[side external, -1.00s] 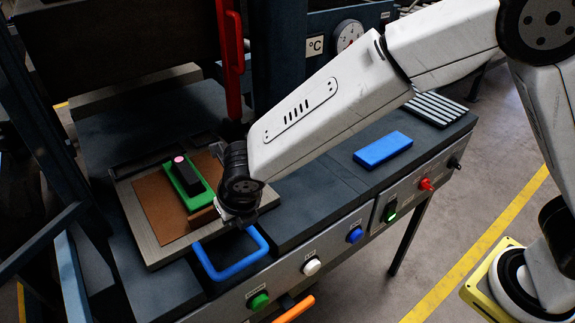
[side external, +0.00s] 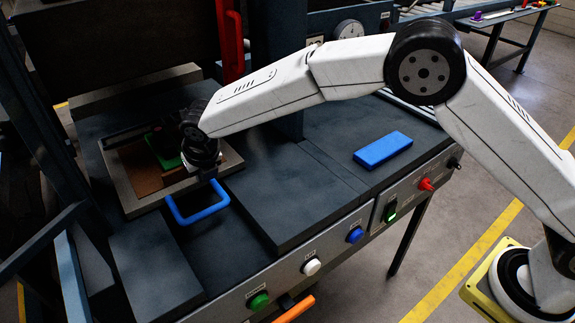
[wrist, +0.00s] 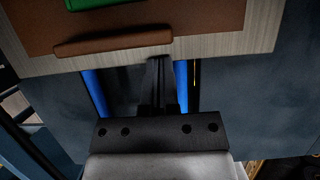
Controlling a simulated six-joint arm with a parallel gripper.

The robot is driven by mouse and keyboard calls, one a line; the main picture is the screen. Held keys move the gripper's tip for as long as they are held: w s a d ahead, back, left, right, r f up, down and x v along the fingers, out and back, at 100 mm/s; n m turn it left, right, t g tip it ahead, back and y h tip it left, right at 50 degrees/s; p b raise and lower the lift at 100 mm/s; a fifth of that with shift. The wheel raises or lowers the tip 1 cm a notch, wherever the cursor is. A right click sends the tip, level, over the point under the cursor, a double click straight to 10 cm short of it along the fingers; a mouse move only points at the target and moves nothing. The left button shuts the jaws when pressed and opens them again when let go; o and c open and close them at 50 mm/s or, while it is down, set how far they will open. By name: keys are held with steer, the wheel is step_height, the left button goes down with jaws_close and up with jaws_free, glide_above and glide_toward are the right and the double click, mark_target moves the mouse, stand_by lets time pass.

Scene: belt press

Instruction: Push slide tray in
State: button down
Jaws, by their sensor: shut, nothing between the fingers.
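The slide tray (side external: 130,203) is a light framed plate with a brown inset, lying on the dark press bed under the arm. A blue loop handle (side external: 199,215) sticks out from its front edge, and parts of the handle also show in the wrist view (wrist: 181,85). My gripper (wrist: 158,62) is shut and empty, with its fingertips at the tray's front edge and between the sides of the handle. I cannot tell whether the tips touch the edge. A green piece (side external: 158,152) lies on the tray, partly hidden by my wrist. A brown bar (wrist: 113,40) lies near the front edge.
A blue block (side external: 383,149) lies on the bench to the right. A red upright handle (side external: 234,45) stands behind the tray. Buttons, including a green one (side external: 258,301), line the front panel. The bed in front of the tray is clear.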

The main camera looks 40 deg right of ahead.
steer(key=shift+w+f, duration=0.15)
steer(key=shift+w, duration=2.05)
steer(key=shift+w+f, duration=0.1)
steer(key=shift+w, duration=2.2)
steer(key=shift+s, duration=0.2)
steer(key=shift+s+r, duration=0.15)
steer(key=shift+s, duration=0.7)
steer(key=shift+s+r, duration=0.1)
steer(key=shift+s, duration=0.75)
steer(key=v, duration=1)
